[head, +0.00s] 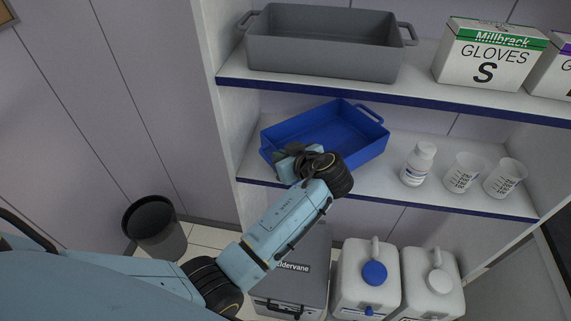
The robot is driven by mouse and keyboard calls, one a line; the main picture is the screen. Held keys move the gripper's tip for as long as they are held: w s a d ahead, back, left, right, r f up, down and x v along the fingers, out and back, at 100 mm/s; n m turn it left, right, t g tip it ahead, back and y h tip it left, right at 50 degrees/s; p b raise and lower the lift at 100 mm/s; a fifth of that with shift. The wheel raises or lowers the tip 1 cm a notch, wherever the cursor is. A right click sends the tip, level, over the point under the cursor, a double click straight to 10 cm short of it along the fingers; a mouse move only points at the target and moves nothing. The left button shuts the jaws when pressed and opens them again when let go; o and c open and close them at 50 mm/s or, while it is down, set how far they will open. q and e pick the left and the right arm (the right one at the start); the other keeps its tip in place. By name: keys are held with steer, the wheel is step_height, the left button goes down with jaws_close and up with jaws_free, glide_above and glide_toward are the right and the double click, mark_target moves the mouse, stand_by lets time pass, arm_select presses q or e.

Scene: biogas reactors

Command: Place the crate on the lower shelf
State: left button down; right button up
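The blue crate (335,128) is at the left part of the lower shelf (385,182), turned at an angle, and looks empty. Its handle shows at the far right end. My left gripper (289,160) is at the crate's near left side, overlapping its rim in the head view. The wrist hides the fingertips and part of the crate's near wall, so I cannot tell whether the fingers grip it. I also cannot tell whether the crate rests fully on the shelf. My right gripper is not in view.
A grey crate (325,42) and glove boxes (488,55) stand on the upper shelf. A white bottle (418,163) and two beakers (463,173) stand right of the blue crate. Below are a grey case (300,280) and two white canisters (365,280). A dark bin (155,230) stands left.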

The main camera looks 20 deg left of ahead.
arm_select(q)
steer(key=shift+f, duration=0.4)
step_height(320, 180, down, 2)
steer(key=shift+f, duration=0.6)
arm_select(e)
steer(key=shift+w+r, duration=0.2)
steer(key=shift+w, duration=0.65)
arm_select(q)
steer(key=c, duration=1.6)
jaws_free()
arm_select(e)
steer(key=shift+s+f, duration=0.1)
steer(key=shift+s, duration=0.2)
